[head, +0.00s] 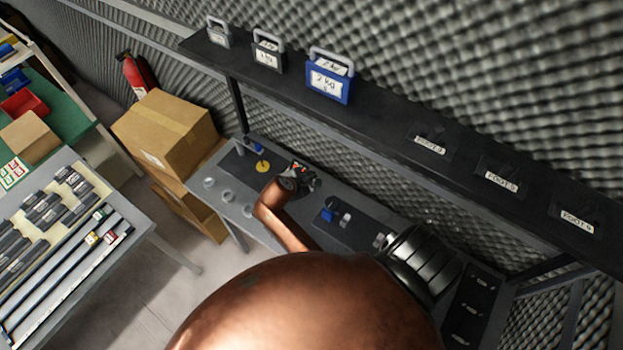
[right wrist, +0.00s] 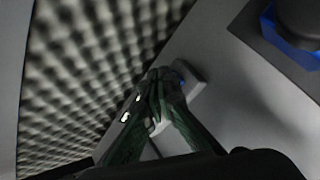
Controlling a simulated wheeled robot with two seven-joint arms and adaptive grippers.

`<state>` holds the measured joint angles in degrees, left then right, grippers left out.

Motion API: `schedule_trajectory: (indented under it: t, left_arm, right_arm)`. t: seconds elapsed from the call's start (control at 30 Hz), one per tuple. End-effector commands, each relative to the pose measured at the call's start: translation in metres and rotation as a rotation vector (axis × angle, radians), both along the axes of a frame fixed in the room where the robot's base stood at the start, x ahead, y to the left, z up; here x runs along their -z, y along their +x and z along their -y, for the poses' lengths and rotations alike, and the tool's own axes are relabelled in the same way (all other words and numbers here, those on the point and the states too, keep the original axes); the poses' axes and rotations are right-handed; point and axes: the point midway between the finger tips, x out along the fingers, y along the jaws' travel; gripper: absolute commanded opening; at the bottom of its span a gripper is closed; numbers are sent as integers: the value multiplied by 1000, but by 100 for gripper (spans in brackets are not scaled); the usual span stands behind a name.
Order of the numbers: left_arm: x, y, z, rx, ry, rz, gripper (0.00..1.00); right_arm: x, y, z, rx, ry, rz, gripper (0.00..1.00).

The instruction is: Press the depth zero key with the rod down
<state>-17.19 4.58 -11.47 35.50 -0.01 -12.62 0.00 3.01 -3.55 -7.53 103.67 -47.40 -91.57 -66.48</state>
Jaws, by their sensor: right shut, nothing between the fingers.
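My right gripper (head: 299,178) is over the grey bench along the foam wall, at the end of my copper-coloured arm. In the right wrist view its fingers (right wrist: 160,82) are shut together and empty. Their tips overlap a small pale block with a blue spot (right wrist: 192,80) on a light surface; I cannot tell whether they touch it. In the head view a small blue upright device (head: 254,146) stands left of the gripper, near a yellow disc (head: 263,167). The depth zero key and the rod cannot be made out for certain. My left gripper is not in view.
A dark shelf (head: 385,120) with labelled weights, including a blue one (head: 330,80), runs above the bench. A dark mat (head: 362,236) with small blue and white items lies right of the gripper. Cardboard boxes (head: 168,135) stand left. A dark round part (right wrist: 300,22) is at the wrist view's upper right.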

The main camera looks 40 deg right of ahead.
Motion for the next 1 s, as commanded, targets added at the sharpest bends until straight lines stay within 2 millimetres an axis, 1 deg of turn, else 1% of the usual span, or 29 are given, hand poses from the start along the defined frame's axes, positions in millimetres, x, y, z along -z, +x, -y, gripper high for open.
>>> schedule_trajectory:
  t: [1.0]
  left_arm:
    - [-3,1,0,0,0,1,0]
  right_arm:
    - [9,0,0,0,0,0,0]
